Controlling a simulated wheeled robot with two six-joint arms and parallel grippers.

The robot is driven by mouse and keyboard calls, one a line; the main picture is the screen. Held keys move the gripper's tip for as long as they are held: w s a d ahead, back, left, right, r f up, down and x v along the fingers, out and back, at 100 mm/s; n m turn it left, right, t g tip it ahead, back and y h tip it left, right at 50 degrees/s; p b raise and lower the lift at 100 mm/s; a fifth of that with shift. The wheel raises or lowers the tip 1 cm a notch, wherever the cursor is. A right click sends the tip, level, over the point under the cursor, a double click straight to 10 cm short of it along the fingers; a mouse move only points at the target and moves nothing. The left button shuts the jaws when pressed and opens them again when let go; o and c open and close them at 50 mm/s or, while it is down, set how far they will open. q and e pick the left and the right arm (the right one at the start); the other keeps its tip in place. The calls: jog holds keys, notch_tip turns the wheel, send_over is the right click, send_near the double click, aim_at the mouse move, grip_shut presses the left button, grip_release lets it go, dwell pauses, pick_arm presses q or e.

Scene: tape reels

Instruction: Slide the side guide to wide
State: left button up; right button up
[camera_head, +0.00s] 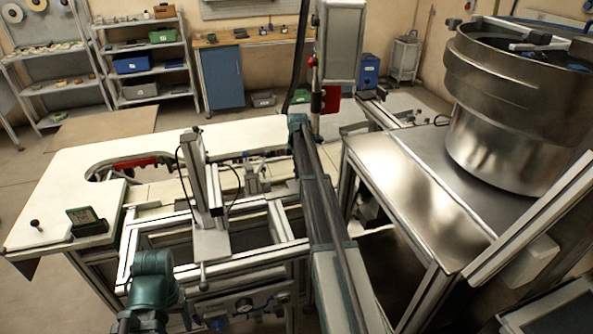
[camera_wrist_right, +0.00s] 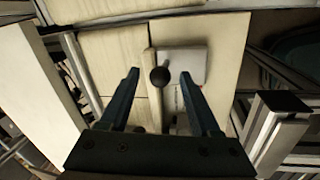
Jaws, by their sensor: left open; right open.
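In the right wrist view, a round black knob (camera_wrist_right: 159,77) sits on a narrow pale bar (camera_wrist_right: 151,62), which appears to be the side guide. A light grey plate (camera_wrist_right: 190,64) lies beside it. My right gripper (camera_wrist_right: 159,72) is open, with its two dark blue fingers on either side of the knob; I see no clear contact. In the head view my right arm reaches forward over the machine, and its fingers are hidden. My left arm shows at the lower left; I cannot make out its gripper. The guide's knob is not clear in the head view.
A cream tabletop (camera_head: 75,180) with a small green-screened box (camera_head: 86,221) lies at left. An upright grey post (camera_head: 200,180) stands left of my right arm. A metal bench (camera_head: 400,205) with a large steel bowl (camera_head: 515,120) bounds the right side.

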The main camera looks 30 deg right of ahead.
grip_shut()
dwell(1.4)
